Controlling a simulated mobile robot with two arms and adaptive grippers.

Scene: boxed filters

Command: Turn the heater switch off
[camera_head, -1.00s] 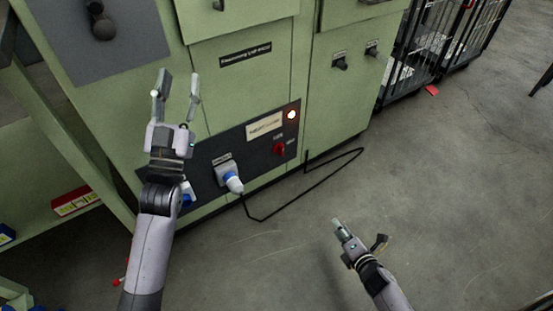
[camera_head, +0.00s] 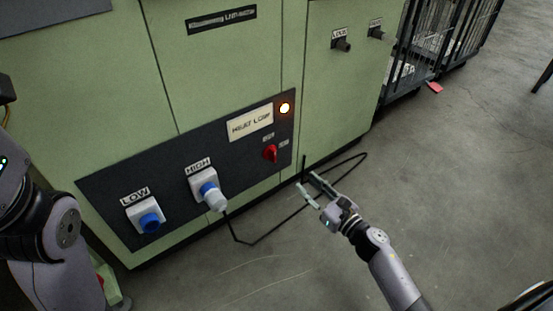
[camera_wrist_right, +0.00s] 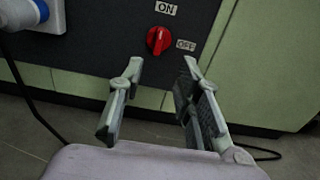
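The red heater switch (camera_head: 270,153) is a rotary knob on the dark panel (camera_head: 180,165) low on the green machine. In the right wrist view the red knob (camera_wrist_right: 158,40) sits below an ON label (camera_wrist_right: 166,9) and left of an OFF label (camera_wrist_right: 186,45). Its handle looks closer to upright than sideways. An orange lamp (camera_head: 284,108) above it is lit. My right gripper (camera_head: 310,186) is open and empty, in front of and below the knob, apart from it. It also shows in the right wrist view (camera_wrist_right: 160,75). My left gripper is out of view; only its arm shows.
A white plug with a black cable (camera_head: 215,197) sits in the HIGH socket. The LOW socket (camera_head: 149,220) has a blue cover. The cable lies on the floor near my right gripper. Black wire cages (camera_head: 425,45) stand at the back right.

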